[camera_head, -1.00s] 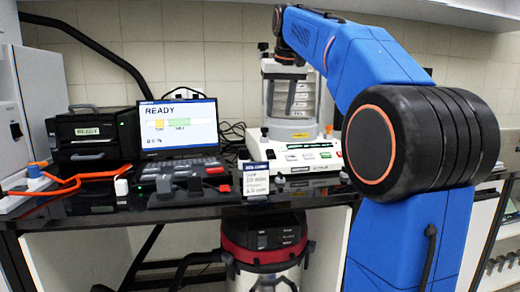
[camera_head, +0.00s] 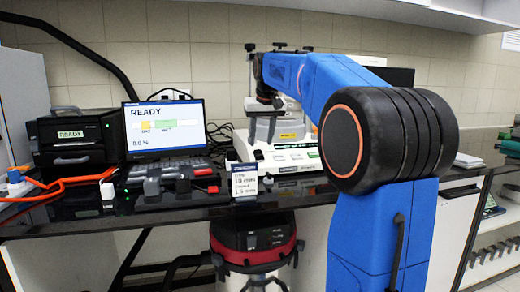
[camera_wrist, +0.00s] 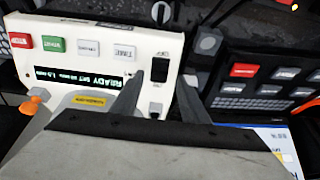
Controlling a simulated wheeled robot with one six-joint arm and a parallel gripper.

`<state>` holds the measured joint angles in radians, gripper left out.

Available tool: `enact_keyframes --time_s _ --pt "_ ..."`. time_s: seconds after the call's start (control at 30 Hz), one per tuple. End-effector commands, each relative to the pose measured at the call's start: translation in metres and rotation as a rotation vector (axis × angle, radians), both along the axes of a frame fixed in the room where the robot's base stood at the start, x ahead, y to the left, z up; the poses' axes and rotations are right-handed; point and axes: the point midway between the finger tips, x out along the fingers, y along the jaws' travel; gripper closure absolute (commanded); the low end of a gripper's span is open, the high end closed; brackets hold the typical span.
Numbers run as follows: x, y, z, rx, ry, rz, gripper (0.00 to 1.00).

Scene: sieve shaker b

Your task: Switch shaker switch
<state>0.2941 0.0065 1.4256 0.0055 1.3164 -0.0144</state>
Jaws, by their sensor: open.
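The sieve shaker (camera_head: 246,146) is a white machine at the back of the black bench, partly hidden by my arm. In the wrist view its white panel (camera_wrist: 60,38) shows upside down, with a red button, a green button, pale buttons and a lit display reading READY.
A laptop (camera_head: 166,124) reading READY stands left of the shaker, beside a black box unit (camera_head: 75,138). A small card (camera_head: 244,181) stands at the bench's front edge. In the wrist view, a dark keypad unit (camera_wrist: 262,70) lies close to the panel's right.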

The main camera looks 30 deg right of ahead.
Motion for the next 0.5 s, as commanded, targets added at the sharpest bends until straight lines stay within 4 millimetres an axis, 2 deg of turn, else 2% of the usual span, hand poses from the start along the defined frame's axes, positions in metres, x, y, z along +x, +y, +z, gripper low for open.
enact_keyframes --time_s 0.03,0.2,0.5 --pt "0.003 -0.001 -0.009 0.001 0.003 0.0 0.59" --pt "0.011 -0.003 -0.029 0.001 0.002 0.0 0.59" --pt "0.017 -0.005 -0.043 0.0 0.001 0.0 0.59"
